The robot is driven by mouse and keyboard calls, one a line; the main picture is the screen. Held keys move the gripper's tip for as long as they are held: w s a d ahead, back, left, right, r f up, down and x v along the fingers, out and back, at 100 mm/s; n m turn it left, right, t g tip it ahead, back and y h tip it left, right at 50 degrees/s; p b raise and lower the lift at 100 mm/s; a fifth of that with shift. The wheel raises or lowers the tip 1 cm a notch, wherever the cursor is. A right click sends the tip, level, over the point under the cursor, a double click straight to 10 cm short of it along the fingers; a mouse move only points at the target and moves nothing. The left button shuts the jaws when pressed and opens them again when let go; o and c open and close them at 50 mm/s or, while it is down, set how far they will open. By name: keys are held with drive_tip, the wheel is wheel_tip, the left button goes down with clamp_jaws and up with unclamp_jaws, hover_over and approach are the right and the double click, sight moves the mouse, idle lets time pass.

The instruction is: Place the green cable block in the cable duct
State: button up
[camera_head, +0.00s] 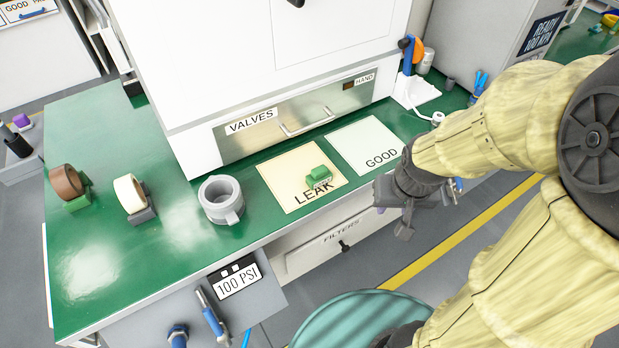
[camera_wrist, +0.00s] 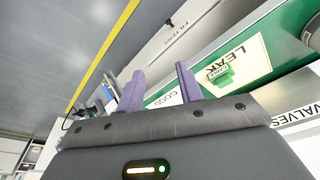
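The green cable block (camera_head: 318,176) rests on the cream LEAK mat (camera_head: 281,178) on the green bench. In the wrist view the block (camera_wrist: 222,76) shows right of my fingers. My gripper (camera_head: 394,216) is in front of the bench, right of the LEAK mat and near the GOOD mat (camera_head: 362,143). In the wrist view my gripper (camera_wrist: 158,80) has its two purple fingers wide apart, with nothing between them. The block is apart from the fingers. I cannot make out a cable duct in either view.
Cream (camera_head: 130,193) and brown (camera_head: 66,182) tape rolls sit further left. The VALVES drawer (camera_head: 298,119) is behind the mats. A teal round-topped object (camera_head: 345,320) stands in front. The bench's front left is clear.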

drive_tip(key=o, duration=0.6)
drive_tip(key=shift+w+r, duration=0.15)
drive_tip(key=shift+c, duration=0.2)
drive_tip(key=o, duration=0.6)
drive_tip(key=w+p, duration=0.1)
drive_tip(key=w+r+n+p, duration=0.1)
drive_tip(key=p, duration=0.1)
drive_tip(key=shift+w+a+r, duration=0.2)
drive_tip(key=shift+a, duration=0.2)
drive_tip(key=w+a+n+t+y+p, duration=0.1)
drive_tip(key=w+a+n+p, duration=0.4)
drive_tip(key=w+a+p, duration=0.6)
drive_tip(key=shift+w+a+r+n+y, duration=0.15)
drive_tip(key=shift+a+r+n+y, duration=0.2)
drive_tip(key=shift+y, duration=0.45)
drive_tip(key=shift+d+f, duration=0.1)
drive_tip(key=shift+d, duration=0.05)
